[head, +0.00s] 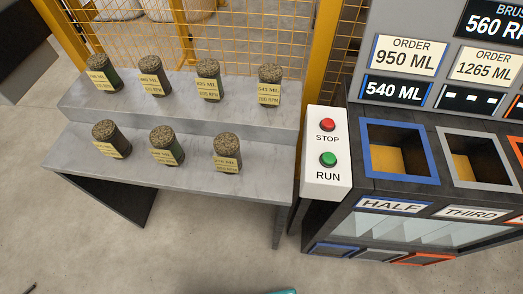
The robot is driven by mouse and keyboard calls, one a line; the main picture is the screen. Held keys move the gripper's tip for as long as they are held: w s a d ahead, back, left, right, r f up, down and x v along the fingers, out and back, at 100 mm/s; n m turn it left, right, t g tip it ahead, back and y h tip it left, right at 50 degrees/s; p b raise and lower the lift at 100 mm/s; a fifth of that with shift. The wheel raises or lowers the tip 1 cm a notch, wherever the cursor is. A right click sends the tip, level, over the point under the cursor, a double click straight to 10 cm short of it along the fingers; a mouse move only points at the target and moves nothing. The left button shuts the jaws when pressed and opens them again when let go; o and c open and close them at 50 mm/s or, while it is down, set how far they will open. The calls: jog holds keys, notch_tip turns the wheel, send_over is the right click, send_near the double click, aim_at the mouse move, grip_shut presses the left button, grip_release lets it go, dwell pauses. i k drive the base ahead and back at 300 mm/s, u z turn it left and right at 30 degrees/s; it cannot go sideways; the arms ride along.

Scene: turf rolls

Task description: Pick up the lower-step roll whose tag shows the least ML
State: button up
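Three turf rolls stand upright on the lower step (200,178) of a grey two-step stand: a left roll (107,132), a middle roll (163,139) and a right roll (226,146). Each is dark with a speckled top and a cream tag on its front. The left tag (113,150), middle tag (164,157) and right tag (227,166) are too small and blurred for me to read their ML numbers surely. The left and middle tags are tilted.
Several similar tagged rolls, one at the right end (270,73), stand on the upper step (180,108). A white STOP and RUN panel (327,178) stands close right of the stand. Beyond it is a machine with blue-framed (400,181) and grey-framed openings. Floor in front is clear.

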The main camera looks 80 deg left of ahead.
aim_at(228, 161)
jog(key=u, duration=0.05)
jog(key=k, duration=1.15)
jog(key=u, duration=1)
